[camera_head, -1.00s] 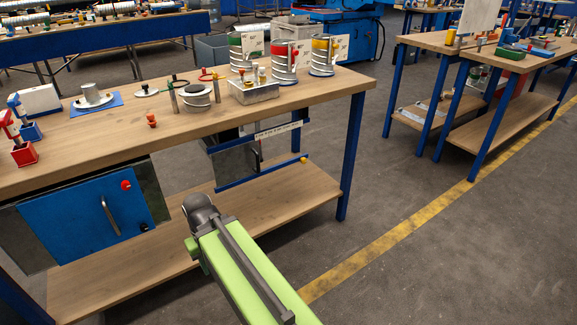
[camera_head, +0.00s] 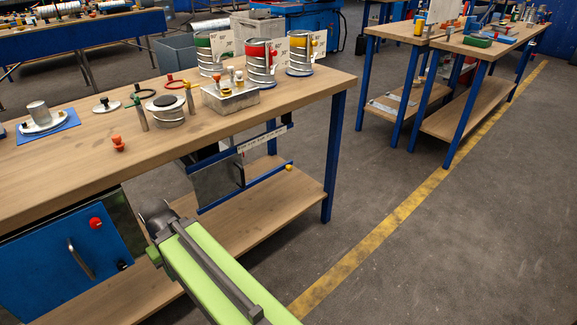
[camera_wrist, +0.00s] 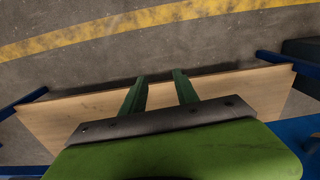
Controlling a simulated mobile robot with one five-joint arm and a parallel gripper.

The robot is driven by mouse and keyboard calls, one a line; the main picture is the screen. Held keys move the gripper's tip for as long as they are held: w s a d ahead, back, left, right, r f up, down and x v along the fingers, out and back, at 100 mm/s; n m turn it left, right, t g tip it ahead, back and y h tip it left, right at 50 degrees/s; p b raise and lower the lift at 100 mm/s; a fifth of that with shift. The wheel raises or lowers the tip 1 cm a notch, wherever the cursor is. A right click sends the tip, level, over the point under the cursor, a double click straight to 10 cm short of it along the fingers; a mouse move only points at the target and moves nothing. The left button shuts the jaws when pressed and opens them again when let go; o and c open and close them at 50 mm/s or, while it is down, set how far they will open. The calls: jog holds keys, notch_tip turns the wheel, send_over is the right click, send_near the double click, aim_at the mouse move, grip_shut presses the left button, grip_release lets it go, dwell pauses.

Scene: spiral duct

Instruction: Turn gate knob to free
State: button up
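A grey sliding plate (camera_head: 218,183) hangs under the workbench between blue rails, with a pale marked strip (camera_head: 262,139) above it. A small yellow knob (camera_head: 289,167) sits at the right end of the lower rail; I take it for the gate knob but cannot be sure. Its turn position is too small to tell. My arm's end (camera_head: 158,218) is in front of the bench, left of and lower in the picture than the knob. In the wrist view my gripper (camera_wrist: 160,76) has its two green fingers apart with nothing between them. The knob is not identifiable there.
The workbench (camera_head: 75,160) carries tins, a metal box (camera_head: 230,99) and an orange knob (camera_head: 118,143). A blue cabinet (camera_head: 70,262) with a handle and red button hangs at left. A lower wooden shelf (camera_head: 280,205) lies below. Floor at right is open, with a yellow line (camera_head: 400,215).

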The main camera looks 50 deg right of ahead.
jog(key=shift+w+a+r, duration=0.1)
jog(key=shift+w+a, duration=0.05)
jog(key=shift+w, duration=0.05)
jog(key=shift+w, duration=0.1)
